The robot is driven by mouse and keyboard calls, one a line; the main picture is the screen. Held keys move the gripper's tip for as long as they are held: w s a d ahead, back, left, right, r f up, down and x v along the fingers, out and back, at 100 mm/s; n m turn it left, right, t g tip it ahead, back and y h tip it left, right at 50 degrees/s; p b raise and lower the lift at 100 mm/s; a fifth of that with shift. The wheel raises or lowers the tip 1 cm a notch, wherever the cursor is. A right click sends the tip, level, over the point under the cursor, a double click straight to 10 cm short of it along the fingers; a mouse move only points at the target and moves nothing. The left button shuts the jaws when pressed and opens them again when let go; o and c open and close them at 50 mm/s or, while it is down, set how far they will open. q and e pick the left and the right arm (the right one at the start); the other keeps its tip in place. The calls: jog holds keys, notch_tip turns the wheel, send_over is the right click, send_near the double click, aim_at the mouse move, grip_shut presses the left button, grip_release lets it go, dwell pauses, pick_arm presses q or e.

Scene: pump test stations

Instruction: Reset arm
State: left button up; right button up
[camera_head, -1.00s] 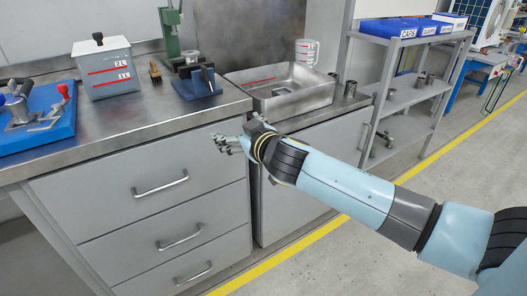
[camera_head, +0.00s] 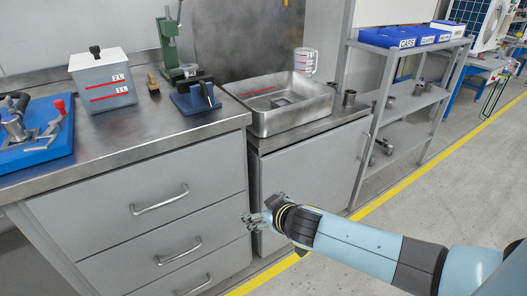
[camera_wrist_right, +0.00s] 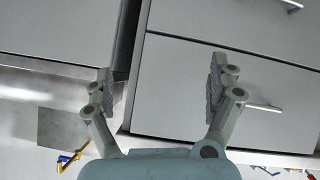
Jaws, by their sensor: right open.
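My right gripper (camera_head: 258,216) is in front of the grey cabinet, below the bench top and near the drawer fronts. In the right wrist view its two fingers (camera_wrist_right: 160,92) stand wide apart with nothing between them. Behind them are a drawer front (camera_wrist_right: 225,95) and the gap beside it. My blue right arm comes in from the lower right in the head view. My left gripper does not show.
The bench top (camera_head: 150,125) bears a grey lidded container (camera_head: 103,88), a blue fixture (camera_head: 198,100), a metal tray (camera_head: 290,118) and a blue-based clamp (camera_head: 38,160). A shelf rack (camera_head: 405,100) with blue bins stands right. The floor (camera_head: 440,205) beyond my arm is clear.

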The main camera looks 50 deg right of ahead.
jog(key=shift+s+f, duration=0.1)
dwell(0.5)
jog(key=s+a+f+g+y, duration=0.1)
jog(key=s+a+f+g, duration=0.25)
jog(key=s+f, duration=1.2)
jog(key=s+a+f+g, duration=0.1)
jog(key=s+f+g, duration=0.1)
jog(key=s, duration=0.6)
jog(key=s+a+f+g+y, duration=0.1)
jog(key=s+f, duration=0.3)
jog(key=s, duration=0.5)
jog(key=s+a+f+n+g, duration=0.1)
jog(key=s+a+f+g, duration=0.1)
jog(key=s, duration=0.6)
jog(key=shift+s+f+g+y, duration=0.3)
jog(key=shift+f+g, duration=0.25)
jog(key=shift+f, duration=0.25)
jog(key=shift+w, duration=0.1)
jog(key=shift+c, duration=0.2)
